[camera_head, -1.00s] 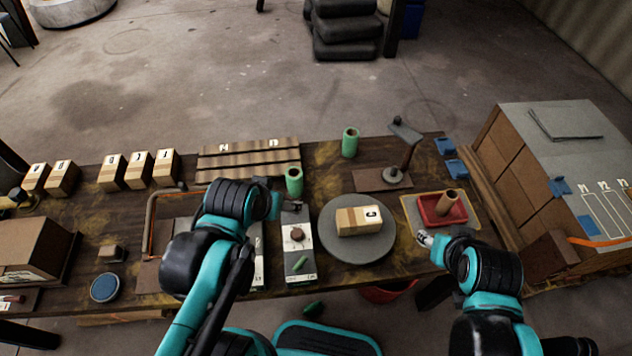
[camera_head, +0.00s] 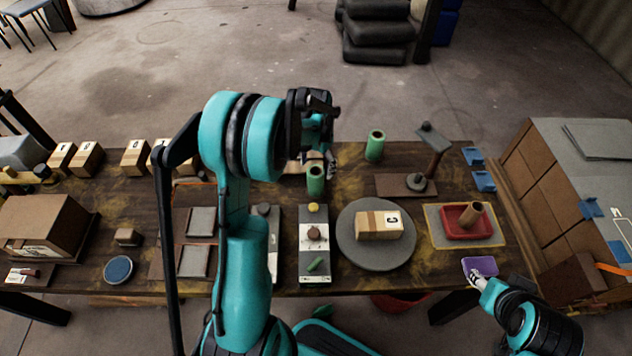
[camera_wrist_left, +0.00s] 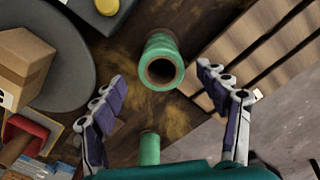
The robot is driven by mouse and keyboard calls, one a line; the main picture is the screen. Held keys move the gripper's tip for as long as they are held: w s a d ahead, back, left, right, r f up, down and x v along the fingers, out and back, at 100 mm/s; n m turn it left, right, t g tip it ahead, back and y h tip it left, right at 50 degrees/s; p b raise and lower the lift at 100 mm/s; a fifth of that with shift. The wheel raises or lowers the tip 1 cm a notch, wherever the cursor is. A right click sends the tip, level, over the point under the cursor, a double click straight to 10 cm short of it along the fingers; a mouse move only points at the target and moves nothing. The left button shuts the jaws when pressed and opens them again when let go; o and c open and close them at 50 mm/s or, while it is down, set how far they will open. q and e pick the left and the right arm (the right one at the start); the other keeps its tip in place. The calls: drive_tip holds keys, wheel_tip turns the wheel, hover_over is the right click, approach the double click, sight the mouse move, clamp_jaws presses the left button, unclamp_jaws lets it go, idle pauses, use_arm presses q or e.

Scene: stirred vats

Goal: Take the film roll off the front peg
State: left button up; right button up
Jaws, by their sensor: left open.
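A green film roll (camera_head: 315,181) stands upright on the table's far half, just under my left gripper in the head view. In the left wrist view the same roll (camera_wrist_left: 162,62) shows its open top, a brown hollow, between and beyond the fingers; no peg can be made out. A second green roll (camera_head: 374,145) stands farther back to the right, and it also shows in the left wrist view (camera_wrist_left: 149,148). My left gripper (camera_wrist_left: 168,90) is open and empty, above the first roll. My right gripper (camera_head: 476,281) is at the table's front right; its fingers are too small to judge.
A grey round plate (camera_head: 345,245) carries a lettered box (camera_head: 380,226). A red tray (camera_head: 452,226) holds a brown tube. A brown stand (camera_head: 432,160) rises right of the second roll. Slatted boards (camera_wrist_left: 265,45) lie beside the first roll.

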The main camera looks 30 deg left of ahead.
sight(316, 171)
use_arm(q)
wheel_tip(316, 171, down, 3)
drive_tip(key=shift+a+f+b, duration=0.1)
drive_tip(key=shift+a+b, duration=0.05)
drive_tip(key=shift+b, duration=0.4)
drive_tip(key=f+b, duration=0.2)
drive_tip(key=f, duration=0.3)
drive_tip(key=shift+s+f, duration=0.15)
drive_tip(key=shift+s, duration=0.05)
drive_tip(key=shift+c, duration=0.2)
drive_tip(key=c, duration=1.4)
